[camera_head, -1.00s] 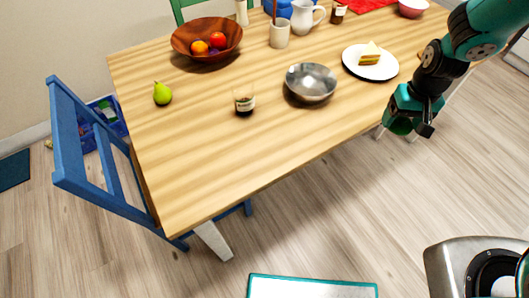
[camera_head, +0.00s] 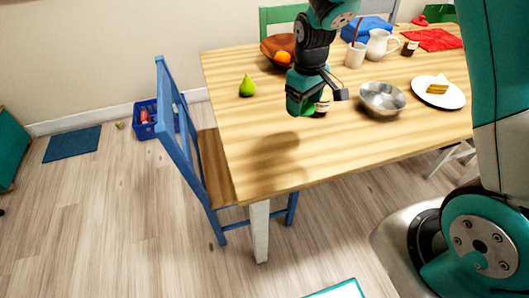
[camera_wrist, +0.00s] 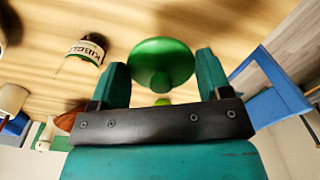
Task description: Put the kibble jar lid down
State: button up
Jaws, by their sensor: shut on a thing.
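My gripper (camera_wrist: 161,62) is shut on the kibble jar lid (camera_wrist: 163,66), a round green disc with a knob, held between its two fingers in the wrist view. In the head view the jar (camera_head: 323,106) is mostly hidden behind my gripper.
On the wooden table (camera_head: 300,165), a green pear (camera_head: 247,86) stands left of my gripper and a metal bowl (camera_head: 382,98) right of it. A cake plate (camera_head: 438,92) is farther right. The table's front left is clear. A blue chair (camera_head: 185,140) stands at the left edge.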

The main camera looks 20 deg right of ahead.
aim_at(279, 145)
jog(key=a+r+n+b, duration=0.2)
jog(key=a+r+n, duration=0.4)
jog(key=r+n, duration=0.15)
notch_tip(279, 145, down, 19)
jog(key=shift+d+f+b, duration=0.1)
jog(key=shift+d+b, duration=0.05)
jog(key=shift+b, duration=0.4)
jog(key=shift+f, duration=0.1)
jog(key=o, duration=0.9)
